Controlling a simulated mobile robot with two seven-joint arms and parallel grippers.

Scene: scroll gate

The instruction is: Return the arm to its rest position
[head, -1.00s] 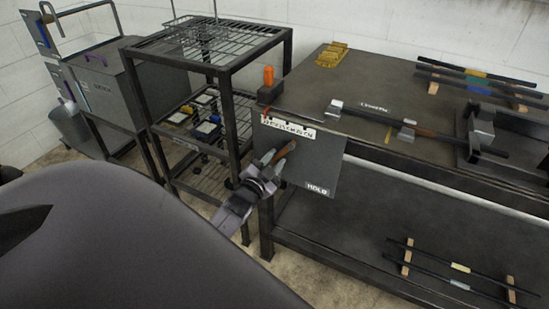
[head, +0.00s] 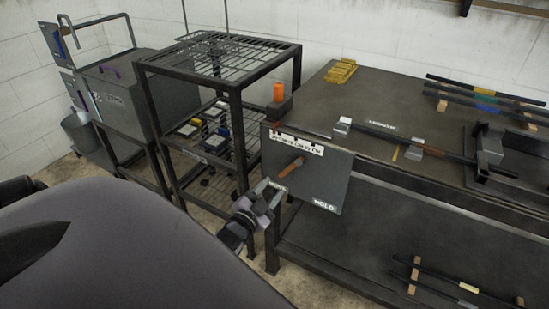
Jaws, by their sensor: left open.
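My left gripper (head: 267,190) is in the lower middle of the head view. It is open and empty, with a small gap between it and the brown handle (head: 290,168). The handle slants across the face of a dark grey panel (head: 325,178) with a white scale strip along its top and the word HOLD at its lower right. The panel hangs at the front left corner of the workbench (head: 380,90). My right gripper is not in view.
A black wire-shelf rack (head: 222,55) stands left of the panel, close to my left gripper. Grey box-like equipment (head: 118,95) is at the far left. A long bar (head: 400,145) lies along the bench, and more bars (head: 440,282) lie on the lower shelf.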

